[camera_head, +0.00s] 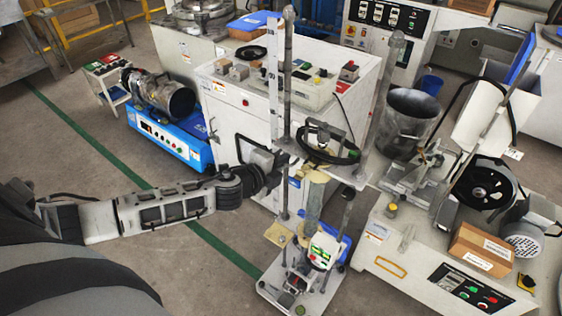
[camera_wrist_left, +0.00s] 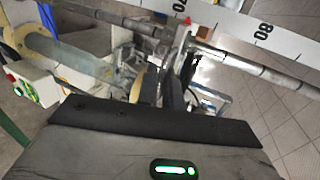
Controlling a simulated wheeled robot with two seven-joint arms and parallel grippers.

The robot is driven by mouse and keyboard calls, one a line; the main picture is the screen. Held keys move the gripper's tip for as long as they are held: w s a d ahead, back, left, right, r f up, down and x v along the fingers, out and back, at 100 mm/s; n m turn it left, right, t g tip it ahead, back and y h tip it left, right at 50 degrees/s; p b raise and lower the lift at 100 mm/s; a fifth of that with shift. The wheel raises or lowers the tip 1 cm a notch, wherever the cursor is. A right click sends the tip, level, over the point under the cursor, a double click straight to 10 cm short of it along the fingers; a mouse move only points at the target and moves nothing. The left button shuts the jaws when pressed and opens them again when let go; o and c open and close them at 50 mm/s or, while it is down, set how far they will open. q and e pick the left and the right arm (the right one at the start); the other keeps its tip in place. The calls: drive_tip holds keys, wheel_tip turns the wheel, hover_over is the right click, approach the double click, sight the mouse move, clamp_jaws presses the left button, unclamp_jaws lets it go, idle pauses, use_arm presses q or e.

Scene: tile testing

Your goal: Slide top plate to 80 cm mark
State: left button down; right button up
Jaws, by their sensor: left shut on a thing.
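The test rig has upright steel columns (camera_head: 288,80) and a white scale (camera_head: 273,85) beside the left one. The grey top plate (camera_head: 350,178) sits partway up the columns, with a dark ring on it. My left gripper (camera_head: 277,166) is at the plate's left edge, shut on part of it; the exact contact is partly hidden. In the left wrist view, the gripper fingers (camera_wrist_left: 172,88) reach the plate's edge. The scale's 80 mark (camera_wrist_left: 263,30) shows there, to the right of a red pointer (camera_wrist_left: 187,21). My right gripper is not in view.
A white cabinet (camera_head: 235,125) is close behind. A bench with a cardboard box (camera_head: 480,248) is at the right. Floor at left is open.

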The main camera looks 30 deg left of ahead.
use_arm(q)
drive_tip(key=shift+r, duration=0.25)
wheel_tip(320, 180, up, 3)
drive_tip(key=p, duration=0.3)
drive_tip(key=shift+r, duration=0.4)
drive_tip(key=shift+r+p, duration=0.35)
drive_tip(key=shift+r, duration=0.9)
